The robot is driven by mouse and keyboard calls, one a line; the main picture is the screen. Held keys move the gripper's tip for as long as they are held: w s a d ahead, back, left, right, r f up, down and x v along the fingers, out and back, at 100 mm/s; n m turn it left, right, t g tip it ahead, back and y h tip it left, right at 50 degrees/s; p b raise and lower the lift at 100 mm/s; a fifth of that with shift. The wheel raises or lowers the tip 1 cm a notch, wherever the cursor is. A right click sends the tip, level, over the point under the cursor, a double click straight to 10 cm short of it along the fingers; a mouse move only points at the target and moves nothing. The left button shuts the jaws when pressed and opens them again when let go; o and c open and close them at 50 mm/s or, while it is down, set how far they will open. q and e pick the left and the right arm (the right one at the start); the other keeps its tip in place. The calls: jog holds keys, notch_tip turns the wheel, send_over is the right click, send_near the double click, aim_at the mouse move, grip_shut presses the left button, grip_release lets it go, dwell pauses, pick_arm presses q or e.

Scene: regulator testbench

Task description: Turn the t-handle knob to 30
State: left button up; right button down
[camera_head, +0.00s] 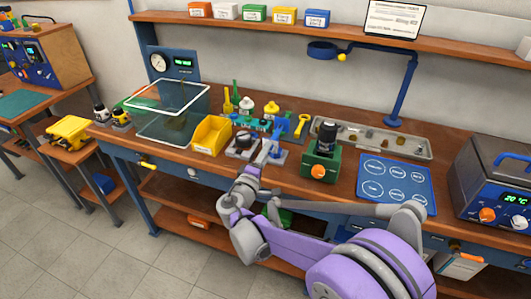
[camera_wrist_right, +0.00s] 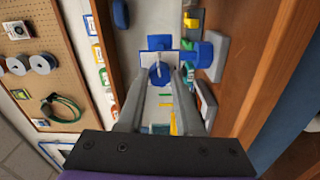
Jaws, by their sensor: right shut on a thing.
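The regulator with the t-handle knob stands on the bench just beyond my right gripper (camera_head: 265,147). Its blue body (camera_head: 278,128) shows partly behind the gripper, on a grey base (camera_head: 279,156). In the right wrist view the blue knob (camera_wrist_right: 160,75) sits between the tips of the two fingers of my right gripper (camera_wrist_right: 164,78), which is shut on it. The fingers hide part of the knob, and I cannot read its setting. A panel with a round dial (camera_head: 158,62) and a green display stands at the back left; its value is too small to read. My left gripper is not in view.
A yellow bin (camera_head: 212,134) and a clear box (camera_head: 170,112) stand left of the regulator. A green block with an orange knob (camera_head: 318,171) stands close on the right. A blue mat (camera_head: 397,183) and a blue-grey unit (camera_head: 495,180) lie farther right.

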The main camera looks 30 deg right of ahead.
jog(key=shift+m, duration=0.7)
jog(key=c, duration=0.6)
grip_release()
jog(key=shift+o, duration=0.2)
jog(key=v, duration=1.1)
jog(key=shift+w, duration=0.1)
